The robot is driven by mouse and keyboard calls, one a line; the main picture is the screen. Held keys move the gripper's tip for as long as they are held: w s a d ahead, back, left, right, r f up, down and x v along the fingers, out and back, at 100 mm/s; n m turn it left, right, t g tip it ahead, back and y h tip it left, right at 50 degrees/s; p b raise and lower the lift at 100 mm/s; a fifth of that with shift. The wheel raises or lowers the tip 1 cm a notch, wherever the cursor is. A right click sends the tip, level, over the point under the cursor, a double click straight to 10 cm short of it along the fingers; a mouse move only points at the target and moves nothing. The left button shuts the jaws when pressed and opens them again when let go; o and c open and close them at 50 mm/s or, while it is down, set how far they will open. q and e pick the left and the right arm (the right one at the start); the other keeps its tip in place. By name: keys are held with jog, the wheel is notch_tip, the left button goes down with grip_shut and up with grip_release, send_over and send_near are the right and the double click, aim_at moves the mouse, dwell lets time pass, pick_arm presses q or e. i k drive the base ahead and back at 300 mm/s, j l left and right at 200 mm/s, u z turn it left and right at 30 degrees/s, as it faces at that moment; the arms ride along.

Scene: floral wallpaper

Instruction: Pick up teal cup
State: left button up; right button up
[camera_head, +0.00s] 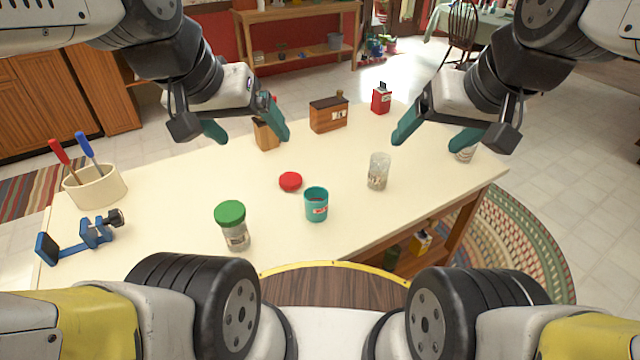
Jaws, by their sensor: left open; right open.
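The teal cup (316,207) stands upright on the cream table near its front edge, with a small red and white label on its side. My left gripper (246,135) is open and empty, above the table's far part, up and left of the cup. My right gripper (432,140) is open and empty, above the table's right part, up and right of the cup. Neither gripper touches the cup. Nothing covers the cup in this view.
A red lid (290,181) lies just behind the cup. A green-lidded jar (233,228) stands left of it, a clear glass (379,171) right. A wooden box (328,114) and red tin (381,99) stand behind. A white holder (95,187) and blue clamp (88,236) are left.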

aim_at(315, 197)
jog(key=k+l+z, duration=0.35)
jog(key=l, duration=0.3)
jog(key=k+l+z, duration=0.2)
jog(key=k+l, duration=0.1)
jog(key=l, duration=0.05)
